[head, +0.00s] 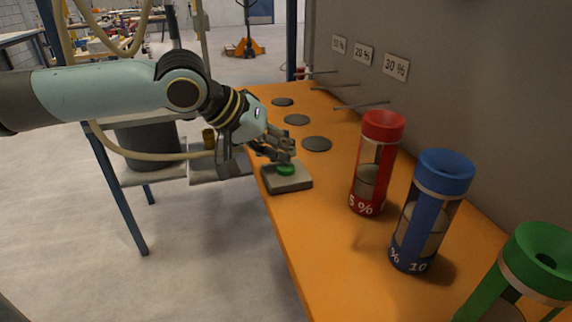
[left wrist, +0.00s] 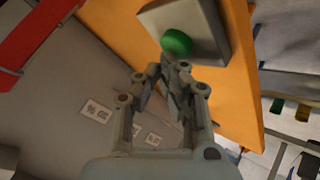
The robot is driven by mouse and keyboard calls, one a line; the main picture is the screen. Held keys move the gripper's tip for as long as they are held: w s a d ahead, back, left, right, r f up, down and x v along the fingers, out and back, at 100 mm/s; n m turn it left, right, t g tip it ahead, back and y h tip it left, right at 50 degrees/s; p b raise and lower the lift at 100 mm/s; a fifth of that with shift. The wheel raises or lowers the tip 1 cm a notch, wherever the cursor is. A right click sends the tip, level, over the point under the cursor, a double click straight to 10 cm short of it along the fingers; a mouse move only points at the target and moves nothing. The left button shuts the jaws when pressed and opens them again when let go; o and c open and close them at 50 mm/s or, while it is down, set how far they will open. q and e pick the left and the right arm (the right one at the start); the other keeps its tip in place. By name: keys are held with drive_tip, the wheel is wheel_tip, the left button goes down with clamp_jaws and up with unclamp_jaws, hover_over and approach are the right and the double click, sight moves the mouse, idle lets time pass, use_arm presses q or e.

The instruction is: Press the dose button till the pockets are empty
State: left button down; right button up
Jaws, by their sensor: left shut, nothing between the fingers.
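A green dose button (head: 286,169) sits on a grey box (head: 288,183) at the left edge of the orange bench. My left gripper (head: 287,157) is shut and empty, with its fingertips just above or at the button; I cannot tell whether they touch. In the left wrist view the green button (left wrist: 177,42) and its grey box (left wrist: 213,30) lie just beyond the shut fingertips (left wrist: 172,64). No pockets can be made out in either view. My right gripper is not in view.
Red (head: 378,130), blue (head: 443,175) and green (head: 540,262) canisters stand on the bench (head: 310,230) at right. Dark discs (head: 317,144) lie behind the button box. Thin rods (head: 362,106) jut from the wall below percent signs (head: 396,67).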

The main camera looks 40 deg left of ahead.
use_arm(q)
drive_tip(key=shift+f, duration=0.35)
idle(0.5)
drive_tip(key=shift+r+p, duration=0.8)
drive_tip(key=shift+p, duration=0.05)
drive_tip(key=shift+r, duration=0.15)
drive_tip(key=shift+p, duration=0.3)
wheel_tip(320, 180, up, 5)
drive_tip(key=p, duration=0.6)
drive_tip(key=shift+r, duration=0.1)
